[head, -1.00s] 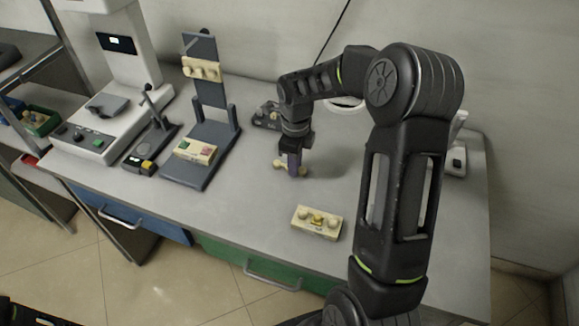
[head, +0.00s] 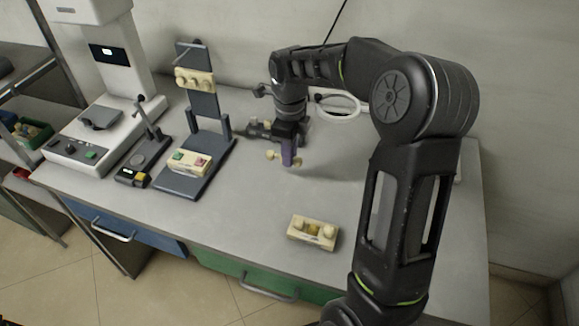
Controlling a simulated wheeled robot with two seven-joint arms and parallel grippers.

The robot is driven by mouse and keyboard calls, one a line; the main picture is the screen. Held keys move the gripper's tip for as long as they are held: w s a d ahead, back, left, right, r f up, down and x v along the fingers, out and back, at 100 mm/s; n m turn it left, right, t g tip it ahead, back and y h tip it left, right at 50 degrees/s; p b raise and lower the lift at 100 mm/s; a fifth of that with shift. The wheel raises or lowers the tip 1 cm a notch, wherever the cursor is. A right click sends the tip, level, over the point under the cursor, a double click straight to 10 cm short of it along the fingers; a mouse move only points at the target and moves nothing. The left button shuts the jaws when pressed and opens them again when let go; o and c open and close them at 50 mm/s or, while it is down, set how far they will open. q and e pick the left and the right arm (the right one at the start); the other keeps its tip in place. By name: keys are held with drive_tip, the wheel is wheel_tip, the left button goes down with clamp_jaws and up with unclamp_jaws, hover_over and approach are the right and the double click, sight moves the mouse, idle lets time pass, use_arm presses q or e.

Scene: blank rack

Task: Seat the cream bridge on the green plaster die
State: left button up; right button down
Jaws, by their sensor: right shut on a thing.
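My right gripper (head: 288,163) points down over the middle of the bench. It is shut on a small cream piece, the cream bridge (head: 270,155), whose rounded ends stick out on both sides of the fingers. The bridge appears to be just above the bench top. A cream block with a green and a pinkish patch (head: 190,162) lies on the foot of the dark rack (head: 205,105); the green patch seems to be the green die. Another cream block (head: 313,231), with two pale knobs and a yellowish middle, lies near the front edge. My left gripper is out of view.
A cream piece with several knobs (head: 195,79) sits high on the rack. A small dark stand (head: 147,155) and a white machine (head: 92,135) stand at the left. A white ring (head: 338,105) lies behind my right arm. The bench between gripper and front block is clear.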

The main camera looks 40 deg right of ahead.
drive_tip(key=shift+r, duration=1.3)
